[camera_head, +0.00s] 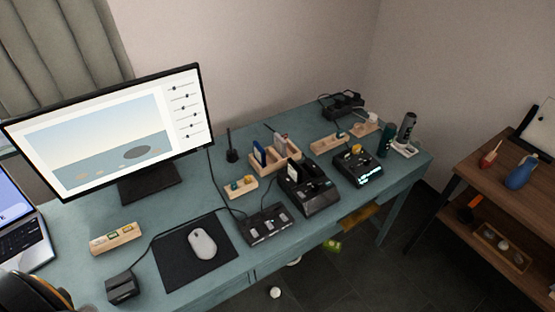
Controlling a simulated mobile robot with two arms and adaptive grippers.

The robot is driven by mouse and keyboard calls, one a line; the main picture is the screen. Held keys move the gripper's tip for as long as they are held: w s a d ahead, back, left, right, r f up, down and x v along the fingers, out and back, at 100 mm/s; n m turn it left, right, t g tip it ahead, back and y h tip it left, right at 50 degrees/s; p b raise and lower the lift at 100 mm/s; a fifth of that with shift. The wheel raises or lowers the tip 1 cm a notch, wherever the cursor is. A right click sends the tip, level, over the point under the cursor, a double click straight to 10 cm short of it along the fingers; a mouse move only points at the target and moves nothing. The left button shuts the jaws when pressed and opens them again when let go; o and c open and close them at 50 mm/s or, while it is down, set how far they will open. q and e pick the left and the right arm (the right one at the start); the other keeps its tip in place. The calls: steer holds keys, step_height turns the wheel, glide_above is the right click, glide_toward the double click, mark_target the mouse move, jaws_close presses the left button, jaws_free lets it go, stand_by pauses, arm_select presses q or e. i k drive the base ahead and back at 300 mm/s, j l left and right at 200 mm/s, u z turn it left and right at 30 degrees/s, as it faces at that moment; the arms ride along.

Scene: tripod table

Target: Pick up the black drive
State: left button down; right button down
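I cannot tell for certain which item is the black drive. A black box with a cable (122,288) lies at the front left of the desk, left of the mouse pad. A black dock (310,190) with upright slots stands right of centre, and a pale card-like piece (293,172) stands in it. A low black unit (265,226) with several pale slots or buttons lies in front of it. A wooden rack (275,156) behind holds a blue upright piece (260,154) and a pale brown one (281,144). Neither gripper shows clearly.
The blue-green desk (225,276) holds a monitor (110,130), a laptop (20,230), and a mouse (202,243) on a black pad (175,268). Another black device (358,168) and dark bottles (386,140) stand at right. A brown shelf (500,190) stands apart beyond the desk.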

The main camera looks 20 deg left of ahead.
mark_target(295, 172)
steer(key=i+l+u, duration=0.4)
steer(key=l, duration=0.2)
steer(key=i+l+u, duration=0.2)
steer(key=l, duration=0.15)
